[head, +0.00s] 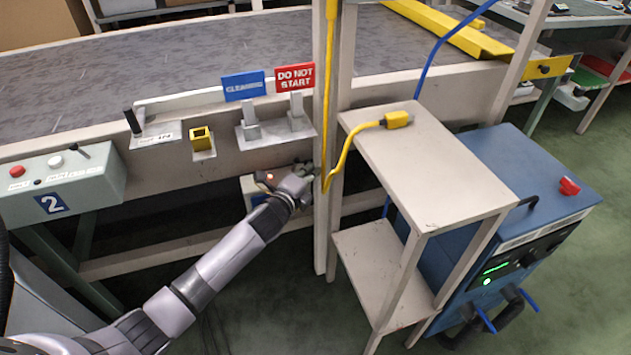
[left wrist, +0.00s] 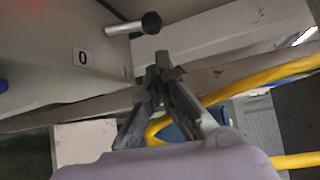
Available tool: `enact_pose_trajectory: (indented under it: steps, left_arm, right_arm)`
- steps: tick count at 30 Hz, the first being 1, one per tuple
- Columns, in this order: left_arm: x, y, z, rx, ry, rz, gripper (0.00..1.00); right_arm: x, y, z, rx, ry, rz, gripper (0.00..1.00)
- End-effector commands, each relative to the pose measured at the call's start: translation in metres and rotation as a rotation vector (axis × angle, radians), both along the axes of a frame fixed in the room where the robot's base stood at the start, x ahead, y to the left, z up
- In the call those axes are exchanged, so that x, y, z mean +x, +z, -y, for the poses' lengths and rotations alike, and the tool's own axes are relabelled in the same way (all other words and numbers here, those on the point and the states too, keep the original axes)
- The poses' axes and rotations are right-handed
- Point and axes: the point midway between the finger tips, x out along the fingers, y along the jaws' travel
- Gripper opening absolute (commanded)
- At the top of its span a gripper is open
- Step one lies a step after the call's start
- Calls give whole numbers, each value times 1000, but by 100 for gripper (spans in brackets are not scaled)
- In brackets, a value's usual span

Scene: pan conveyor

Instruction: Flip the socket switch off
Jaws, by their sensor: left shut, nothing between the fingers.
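In the left wrist view, a metal toggle lever (left wrist: 122,28) with a dark end sticks out of a pale panel. A white label marked "0" (left wrist: 82,56) is beside it. My left gripper (left wrist: 160,66) is shut and empty, its fingertips just below the lever's dark end in that picture; I cannot tell whether they touch. In the head view, my left gripper (head: 311,173) is at the beige frame post, and the hand and wrist hide the lever. A pale box with blue (head: 254,190) shows partly behind my wrist. My right gripper is not in view.
A yellow cable (head: 333,172) runs down the post; its plug (head: 397,119) lies on a beige stand (head: 430,165). A blue machine (head: 520,185) stands to the right. "CLEANING" (head: 243,86) and "DO NOT START" (head: 295,78) signs stand above. A control box (head: 90,180) is at left.

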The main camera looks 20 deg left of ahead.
Motion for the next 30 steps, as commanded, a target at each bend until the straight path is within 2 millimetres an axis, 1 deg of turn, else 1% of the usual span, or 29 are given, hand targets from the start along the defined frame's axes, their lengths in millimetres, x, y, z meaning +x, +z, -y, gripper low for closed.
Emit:
enact_pose_trajectory:
  steps: [3,7,22,23,24,26,30]
  left_arm:
    - [-2,3,-10,0,-2,1,0]
    - [-3,4,-15,-2,-3,1,0]
    - [-3,3,-15,-10,-2,6,0]
    - [-3,3,-15,-13,-2,7,0]
    - [-3,3,-16,-18,-2,11,0]
    - [-4,3,-16,-28,-2,17,0]
    - [-4,5,-16,-42,-2,27,0]
  right_arm:
    - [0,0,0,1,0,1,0]
    - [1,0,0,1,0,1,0]
    - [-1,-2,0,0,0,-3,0]
    - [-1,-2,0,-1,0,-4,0]
    - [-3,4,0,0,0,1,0]
    - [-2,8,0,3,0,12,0]
    - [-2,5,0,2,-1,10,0]
